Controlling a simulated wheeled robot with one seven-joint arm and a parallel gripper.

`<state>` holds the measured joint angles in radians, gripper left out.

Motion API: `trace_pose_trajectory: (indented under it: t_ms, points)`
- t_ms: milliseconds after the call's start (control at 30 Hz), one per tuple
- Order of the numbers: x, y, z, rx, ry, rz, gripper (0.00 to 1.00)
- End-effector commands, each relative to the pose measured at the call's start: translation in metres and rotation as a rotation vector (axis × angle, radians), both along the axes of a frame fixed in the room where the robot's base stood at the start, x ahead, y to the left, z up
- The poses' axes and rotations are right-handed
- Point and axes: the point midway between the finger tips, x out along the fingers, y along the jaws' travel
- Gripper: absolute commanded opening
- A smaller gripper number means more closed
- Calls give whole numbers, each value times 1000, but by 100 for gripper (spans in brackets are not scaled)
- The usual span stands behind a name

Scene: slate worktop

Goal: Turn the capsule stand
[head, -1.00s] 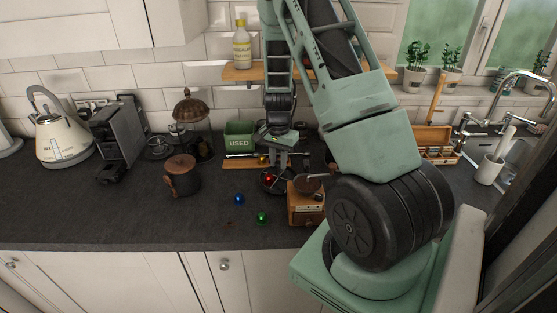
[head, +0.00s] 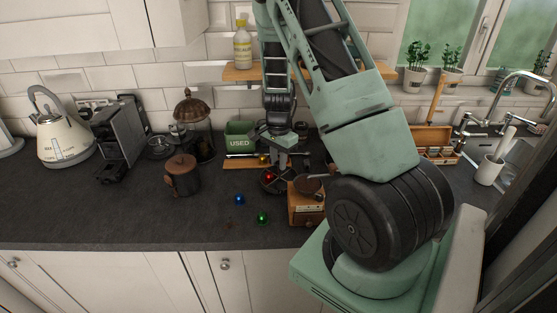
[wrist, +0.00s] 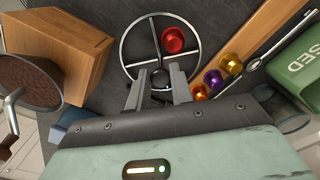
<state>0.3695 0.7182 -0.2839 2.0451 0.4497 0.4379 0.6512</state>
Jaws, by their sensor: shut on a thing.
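The capsule stand (wrist: 196,47) is a round wire ring with spokes and a central hub, seen from above in the wrist view. A red capsule (wrist: 173,40) sits in one of its sections. In the head view the stand (head: 267,187) is partly hidden by my gripper and the wooden grinder. My gripper (wrist: 159,88) points down over the middle of the stand, its two fingers either side of the central hub and shut on it. The exact contact is partly hidden. In the head view my gripper (head: 282,166) is just above the stand.
A wooden grinder (head: 305,205) stands close in front of the stand. Blue (head: 240,199) and green (head: 262,217) capsules lie on open worktop.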

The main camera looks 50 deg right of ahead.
Motion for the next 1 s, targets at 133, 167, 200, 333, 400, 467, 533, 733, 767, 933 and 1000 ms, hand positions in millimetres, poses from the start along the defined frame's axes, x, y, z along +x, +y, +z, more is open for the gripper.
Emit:
trace_pose_trajectory:
  t_ms: [133, 167, 200, 333, 400, 467, 533, 733, 767, 933, 1000]
  points:
    - [2, -1, 2, -4, -6, -1, 0]
    - [2, -1, 2, -4, -6, -1, 0]
    - [2, -1, 2, -4, -6, -1, 0]
    - [2, -1, 2, -4, -6, -1, 25]
    - [2, -1, 2, -3, -5, -1, 44]
    - [1, -1, 1, -3, -4, -1, 44]
    - [1, -1, 1, -2, -3, 0, 44]
    - [1, 0, 3, -1, -3, 0, 44]
    - [1, 0, 4, -2, -3, 1, 44]
    - [2, 0, 26, -4, -7, 1, 44]
    - [2, -1, 41, -5, -8, 2, 44]
